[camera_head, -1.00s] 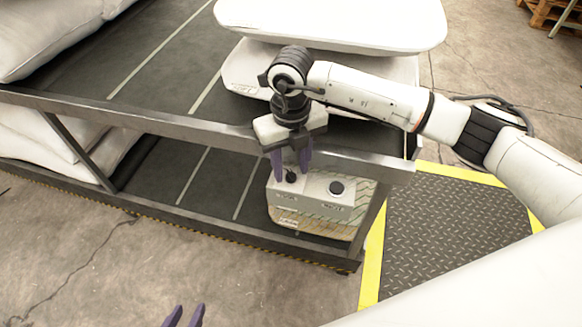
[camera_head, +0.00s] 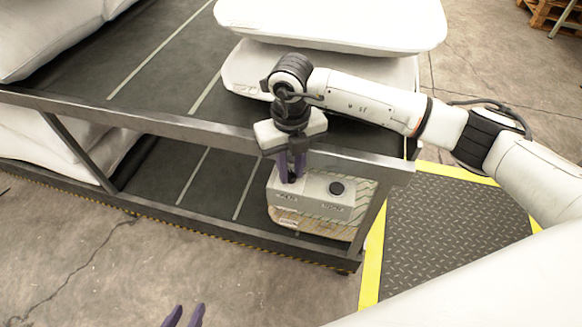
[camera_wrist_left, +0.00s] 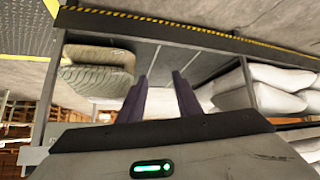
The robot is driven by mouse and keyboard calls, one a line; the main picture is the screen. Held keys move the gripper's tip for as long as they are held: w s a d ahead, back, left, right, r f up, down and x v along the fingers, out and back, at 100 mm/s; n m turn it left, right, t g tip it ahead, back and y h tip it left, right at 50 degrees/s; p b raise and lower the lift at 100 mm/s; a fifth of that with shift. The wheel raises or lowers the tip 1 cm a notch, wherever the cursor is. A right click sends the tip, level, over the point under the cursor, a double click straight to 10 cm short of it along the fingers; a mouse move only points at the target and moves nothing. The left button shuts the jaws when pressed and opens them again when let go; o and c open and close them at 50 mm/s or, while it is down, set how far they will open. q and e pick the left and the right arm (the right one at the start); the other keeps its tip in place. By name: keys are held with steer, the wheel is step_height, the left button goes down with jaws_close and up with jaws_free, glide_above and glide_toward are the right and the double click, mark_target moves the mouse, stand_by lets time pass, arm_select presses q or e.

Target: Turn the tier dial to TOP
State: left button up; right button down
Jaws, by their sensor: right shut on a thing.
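A grey control box (camera_head: 313,192) sits at the rail on the right end of the rack. The tier dial is on its left part. My right gripper (camera_head: 291,180) points down over the box with its purple fingers closed around the dial's knob, which they largely hide. The labels on the box are too small to read, so the dial's setting cannot be told. My left gripper (camera_head: 184,316) is at the bottom edge of the head view. In the left wrist view its fingers (camera_wrist_left: 159,78) are apart with nothing between them.
A round black button or knob (camera_head: 336,188) is on the box's right part. White pillows (camera_head: 330,22) are stacked on the upper deck above. A metal rail (camera_head: 200,132) runs along the rack's front. A yellow-edged floor plate (camera_head: 455,235) lies to the right.

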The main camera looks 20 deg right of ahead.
steer(key=shift+r+m, duration=0.1)
steer(key=shift+m, duration=0.9)
steer(key=m+p, duration=0.1)
steer(key=m, duration=0.2)
steer(key=m+p, duration=0.1)
steer(key=m, duration=0.2)
steer(key=m+p, duration=0.2)
steer(key=m, duration=0.1)
steer(key=shift+m, duration=0.3)
steer(key=m+p, duration=0.1)
steer(key=m, duration=0.1)
steer(key=shift+m, duration=0.4)
arm_select(q)
steer(key=r, duration=0.1)
steer(key=a+r, duration=0.1)
steer(key=s+r, duration=0.1)
steer(key=shift+a+p, duration=0.3)
arm_select(e)
steer(key=shift+m, duration=0.5)
arm_select(q)
steer(key=shift+r, duration=0.1)
steer(key=shift+d, duration=0.1)
arm_select(e)
steer(key=c, duration=1.6)
jaws_free()
